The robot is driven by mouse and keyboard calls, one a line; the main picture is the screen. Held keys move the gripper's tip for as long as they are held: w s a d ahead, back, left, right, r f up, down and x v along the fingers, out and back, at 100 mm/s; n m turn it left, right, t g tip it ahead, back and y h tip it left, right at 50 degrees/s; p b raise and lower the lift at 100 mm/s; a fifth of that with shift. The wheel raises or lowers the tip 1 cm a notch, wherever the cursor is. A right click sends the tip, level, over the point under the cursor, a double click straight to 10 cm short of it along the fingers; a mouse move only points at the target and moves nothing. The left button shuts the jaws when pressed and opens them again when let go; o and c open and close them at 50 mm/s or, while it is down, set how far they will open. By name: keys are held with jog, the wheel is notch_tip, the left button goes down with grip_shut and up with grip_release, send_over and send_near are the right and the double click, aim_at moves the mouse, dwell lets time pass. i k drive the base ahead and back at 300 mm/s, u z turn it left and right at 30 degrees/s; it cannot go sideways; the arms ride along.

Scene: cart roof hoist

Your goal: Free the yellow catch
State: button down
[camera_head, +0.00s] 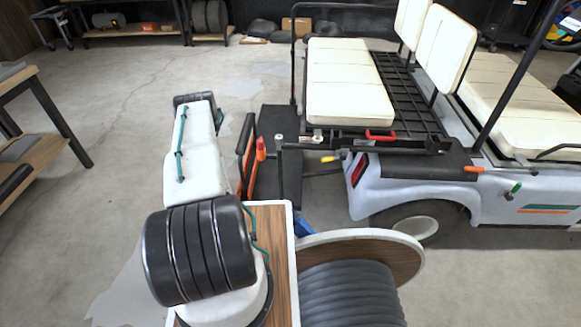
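A small yellow catch (329,159) shows at the rear underside of the cart (403,189), just left of the red tail light. It sits low beneath the front edge of the cream rear seat. Its latch details are too small to tell. My white arm link reaches forward left of the cart, with its far end well left of the catch. No part of my arm touches the catch. I cannot clearly make out my gripper; dark, orange-edged parts stand beside the link, and I cannot tell whether they belong to it.
A red handle (380,135) lies above and right of the catch. An orange handle (473,169) and a green knob (516,187) are farther right on the cart. A black platform (272,126) projects left. A workbench (28,135) stands at left; floor between is clear.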

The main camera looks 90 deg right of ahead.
aim_at(343, 156)
jog(key=u, duration=0.05)
jog(key=i, duration=3.15)
jog(key=z, duration=4.5)
jog(key=i, duration=0.5)
jog(key=z, duration=0.05)
